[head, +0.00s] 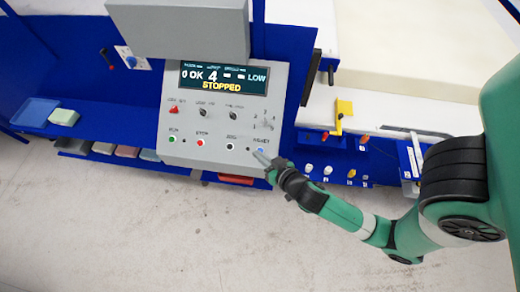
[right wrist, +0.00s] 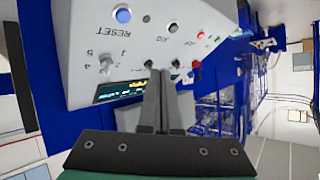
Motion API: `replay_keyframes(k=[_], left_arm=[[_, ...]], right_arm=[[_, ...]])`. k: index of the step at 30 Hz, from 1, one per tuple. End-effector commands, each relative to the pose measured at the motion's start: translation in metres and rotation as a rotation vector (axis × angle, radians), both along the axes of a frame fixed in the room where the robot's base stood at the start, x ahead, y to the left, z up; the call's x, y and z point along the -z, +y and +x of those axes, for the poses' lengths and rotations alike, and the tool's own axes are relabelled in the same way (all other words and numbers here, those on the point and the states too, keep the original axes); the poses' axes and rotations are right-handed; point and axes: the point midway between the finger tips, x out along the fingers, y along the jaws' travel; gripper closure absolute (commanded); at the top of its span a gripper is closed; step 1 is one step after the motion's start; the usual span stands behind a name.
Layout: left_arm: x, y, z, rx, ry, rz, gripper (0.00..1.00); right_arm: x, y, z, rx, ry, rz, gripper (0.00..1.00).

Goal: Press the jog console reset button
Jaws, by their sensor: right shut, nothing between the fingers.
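The grey jog console (head: 190,112) stands in the middle of the head view, its display reading "STOPPED". Its blue reset button (head: 261,150) is at the lower right of the panel. In the right wrist view the panel appears turned, with the blue reset button (right wrist: 122,14) at the top beside the word RESET. My right gripper (head: 261,157) is shut and empty, its tips close to the reset button in the head view. In the right wrist view the shut fingertips (right wrist: 160,72) lie below and right of the button; contact cannot be told. My left gripper is out of view.
Green, red and black buttons line the panel's lower row, with a red switch (head: 173,108) and knobs above. A blue shelf (head: 100,125) holds a tray (head: 36,112) at left. A yellow bracket (head: 344,108) and several small knobs are at right. The floor in front is clear.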

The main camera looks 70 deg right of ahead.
Motion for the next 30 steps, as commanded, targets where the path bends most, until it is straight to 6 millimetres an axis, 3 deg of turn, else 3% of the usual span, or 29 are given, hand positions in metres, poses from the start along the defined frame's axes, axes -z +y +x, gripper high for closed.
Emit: replay_keyframes(k=[5, 21, 30], left_arm=[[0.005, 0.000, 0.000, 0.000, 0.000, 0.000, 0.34], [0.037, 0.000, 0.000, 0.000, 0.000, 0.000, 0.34], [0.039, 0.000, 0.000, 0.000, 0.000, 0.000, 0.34]], right_arm=[[0.008, -0.004, 0.001, 0.001, 0.001, 0.000, 1.00], [0.068, -0.040, 0.007, 0.000, 0.000, 0.001, 1.00], [0.075, -0.045, 0.008, -0.001, -0.001, 0.000, 1.00]])
